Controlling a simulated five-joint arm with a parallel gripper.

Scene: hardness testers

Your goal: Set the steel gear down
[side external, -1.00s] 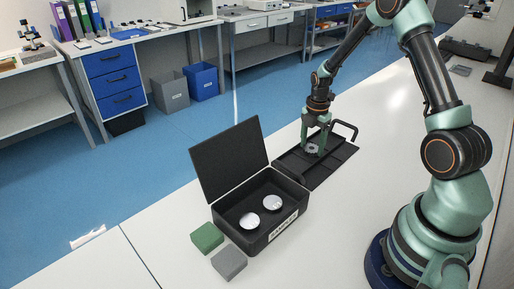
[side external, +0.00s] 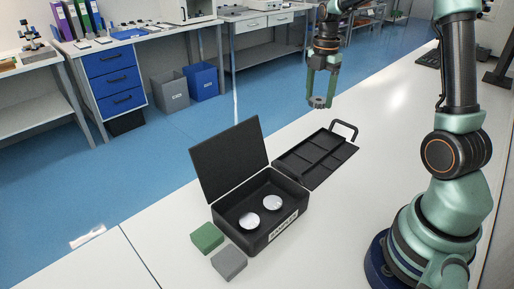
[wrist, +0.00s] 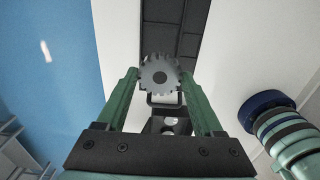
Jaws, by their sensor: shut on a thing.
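The steel gear (side external: 319,102) is a grey toothed disc with a dark centre hole. My gripper (side external: 321,95) is shut on it and holds it in the air, above and behind the black tray's handle end. In the wrist view the gear (wrist: 160,76) sits between the two green fingertips of my gripper (wrist: 158,80), its face towards the camera. The black compartment tray (side external: 345,154) lies on the white bench below, and its visible compartments look empty. Part of the tray (wrist: 172,12) shows beyond the gear in the wrist view.
An open black case (side external: 262,238) with two shiny discs (side external: 249,220) (side external: 272,202) stands in front of the tray. A green block (side external: 207,236) and a grey block (side external: 229,262) lie beside it. The white bench (side external: 390,130) right of the tray is clear.

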